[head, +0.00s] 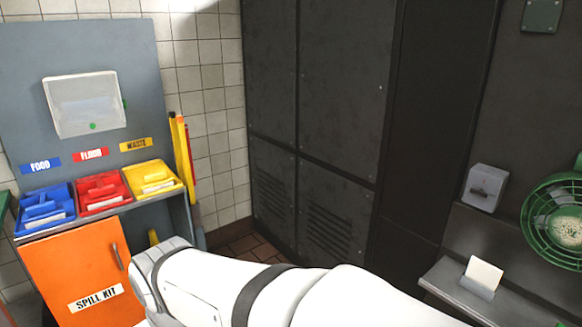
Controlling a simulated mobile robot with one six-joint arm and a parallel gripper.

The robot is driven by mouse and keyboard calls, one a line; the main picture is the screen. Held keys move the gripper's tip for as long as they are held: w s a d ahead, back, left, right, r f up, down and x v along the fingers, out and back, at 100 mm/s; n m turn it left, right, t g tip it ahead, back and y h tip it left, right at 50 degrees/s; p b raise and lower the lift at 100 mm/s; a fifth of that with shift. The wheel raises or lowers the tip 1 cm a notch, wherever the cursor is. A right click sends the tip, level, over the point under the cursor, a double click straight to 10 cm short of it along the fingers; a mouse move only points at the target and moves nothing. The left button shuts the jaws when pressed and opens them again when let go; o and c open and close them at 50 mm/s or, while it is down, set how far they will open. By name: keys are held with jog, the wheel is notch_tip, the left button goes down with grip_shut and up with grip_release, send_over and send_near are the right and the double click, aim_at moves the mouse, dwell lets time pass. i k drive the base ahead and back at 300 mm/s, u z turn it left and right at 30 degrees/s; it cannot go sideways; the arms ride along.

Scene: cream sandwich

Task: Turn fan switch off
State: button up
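A small grey box with a dark switch on its front (486,188) is on the dark wall at the right, beside the fan; I take it for the fan switch. I cannot tell which position its switch is in. The green fan (560,224) with a round wire guard is cut off by the right edge. My white arm crosses the bottom of the view, well to the left of and below the switch box. My gripper is not in view.
A grey shelf (447,280) below the switch box holds a white card in a stand (482,277). At the left stand an orange spill kit cabinet (78,262) and blue, red and yellow bins (101,192). Dark panels (340,90) fill the middle.

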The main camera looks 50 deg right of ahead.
aim_at(480, 192)
jog(key=u, duration=0.05)
jog(key=i, duration=1.85)
jog(key=z, duration=4.45)
jog(key=i, duration=1)
jog(key=z, duration=0.05)
